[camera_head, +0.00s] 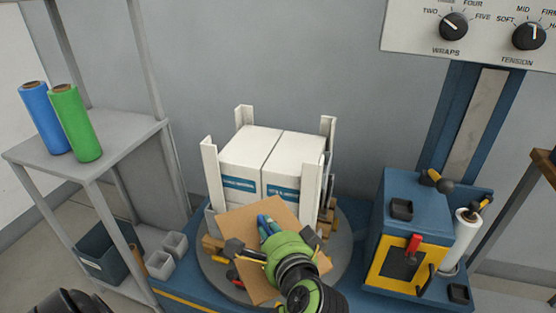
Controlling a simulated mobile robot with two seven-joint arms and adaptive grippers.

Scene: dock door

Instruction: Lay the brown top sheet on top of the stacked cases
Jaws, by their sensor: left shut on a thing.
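The brown top sheet (240,222) is a thin flat square. It is tilted, in front of the lower part of the stacked cases. My left gripper (267,224) is shut on the sheet, and the green and black wrist covers part of it. The stacked cases (256,147) are white with blue labels, two showing side by side on top. Their upper faces are bare. White corner posts (211,172) stand at the corners of the stack. The sheet and wrist hide the lower front of the stack. I cannot tell whether the sheet touches the cases. My right gripper is not in view.
The stack stands on a round turntable (340,262) on a blue base. A grey shelf (115,137) at left holds a blue roll (45,117) and a green roll (76,122). A blue machine (425,200) with a clear film roll (459,238) stands right. Space above the cases is clear.

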